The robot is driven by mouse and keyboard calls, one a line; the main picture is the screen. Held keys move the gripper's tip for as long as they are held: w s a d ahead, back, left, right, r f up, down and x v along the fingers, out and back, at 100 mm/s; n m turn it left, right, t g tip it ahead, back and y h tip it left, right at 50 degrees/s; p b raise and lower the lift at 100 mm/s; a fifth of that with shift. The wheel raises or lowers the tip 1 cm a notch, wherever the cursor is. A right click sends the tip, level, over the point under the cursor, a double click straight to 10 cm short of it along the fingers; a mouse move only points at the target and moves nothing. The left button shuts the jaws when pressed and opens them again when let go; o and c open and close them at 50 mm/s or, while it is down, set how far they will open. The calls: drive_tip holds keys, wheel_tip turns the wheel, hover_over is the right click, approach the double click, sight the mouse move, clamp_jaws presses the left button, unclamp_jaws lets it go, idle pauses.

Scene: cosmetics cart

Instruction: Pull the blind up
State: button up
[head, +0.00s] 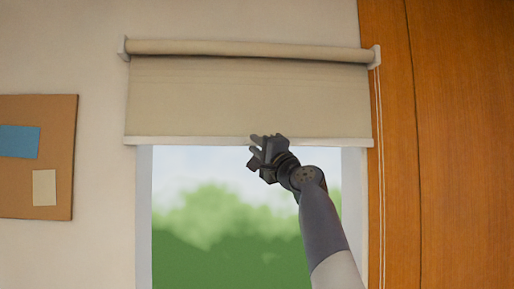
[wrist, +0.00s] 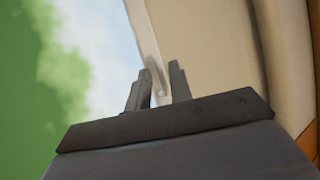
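The beige roller blind (head: 210,95) hangs from its roll over the upper part of the window, and its pale bottom bar (head: 190,140) runs level across the glass. My gripper (head: 257,147) is at the middle of this bar. In the wrist view the bar (wrist: 143,28) runs down to the gap between the two dark fingers of my gripper (wrist: 158,88). The fingers stand close together, with a small pale curved part of the blind's lower edge between them. My gripper hides this part in the head view.
The window (head: 220,220) below the blind shows greenery and sky. A pull cord (head: 380,180) hangs at the right, beside a wooden panel (head: 460,150). A cork board (head: 55,150) is on the wall at the left.

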drive_tip(key=shift+o, duration=0.7)
drive_tip(key=b+v, duration=0.9)
drive_tip(key=v, duration=0.2)
drive_tip(key=shift+w, duration=0.15)
